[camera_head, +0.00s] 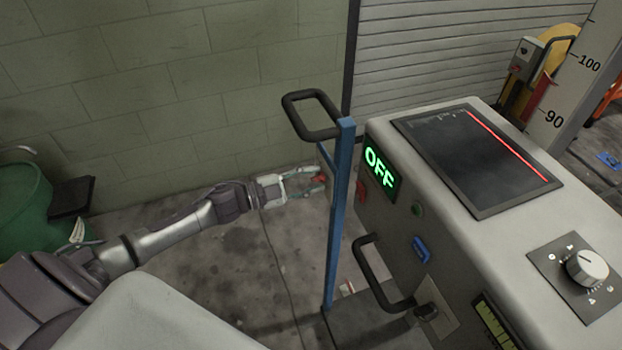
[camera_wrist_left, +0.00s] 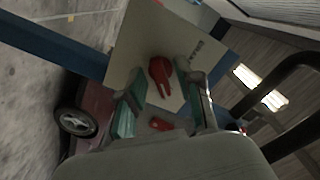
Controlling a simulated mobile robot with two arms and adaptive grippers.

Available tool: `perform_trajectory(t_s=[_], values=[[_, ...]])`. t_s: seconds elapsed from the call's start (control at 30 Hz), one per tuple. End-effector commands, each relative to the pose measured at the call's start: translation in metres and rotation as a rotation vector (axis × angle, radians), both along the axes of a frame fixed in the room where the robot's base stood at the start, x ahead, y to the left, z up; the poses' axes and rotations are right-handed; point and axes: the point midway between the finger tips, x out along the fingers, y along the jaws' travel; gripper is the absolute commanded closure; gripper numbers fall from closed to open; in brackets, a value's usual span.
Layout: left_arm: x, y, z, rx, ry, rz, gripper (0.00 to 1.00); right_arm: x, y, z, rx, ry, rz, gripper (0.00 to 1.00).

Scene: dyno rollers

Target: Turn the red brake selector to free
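The red brake selector (camera_wrist_left: 159,70) shows in the left wrist view as a red lever on a pale plate with small dark lettering. My left gripper (camera_wrist_left: 163,88) is open, its two teal-padded fingers on either side of the selector's lower part. I cannot tell whether they touch it. In the head view my left gripper (camera_head: 320,181) is beside the blue post, with a red piece near its fingertips; the post hides part of the area behind. A second small red piece (camera_wrist_left: 160,124) shows between the fingers in the wrist view. My right gripper is in neither view.
The blue post (camera_head: 339,220) with a black loop handle (camera_head: 311,115) stands close to my left gripper. The grey console (camera_head: 480,210) has a green OFF display (camera_head: 380,168), a screen, a knob (camera_head: 587,267) and a black side handle (camera_head: 378,275). Floor left of the post is clear.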

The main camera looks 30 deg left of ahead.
Motion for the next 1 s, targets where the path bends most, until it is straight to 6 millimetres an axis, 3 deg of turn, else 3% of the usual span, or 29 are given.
perform_trajectory(t_s=[0.37,0.8,1.0], values=[[-0.005,0.005,0.0,-0.001,0.001,0.0,0.62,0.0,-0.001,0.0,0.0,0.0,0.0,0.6],[-0.069,0.061,-0.001,0.0,0.005,0.001,0.62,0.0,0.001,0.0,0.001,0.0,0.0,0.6],[-0.086,0.077,0.0,0.0,0.002,0.0,0.62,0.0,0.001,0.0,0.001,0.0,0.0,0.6]])
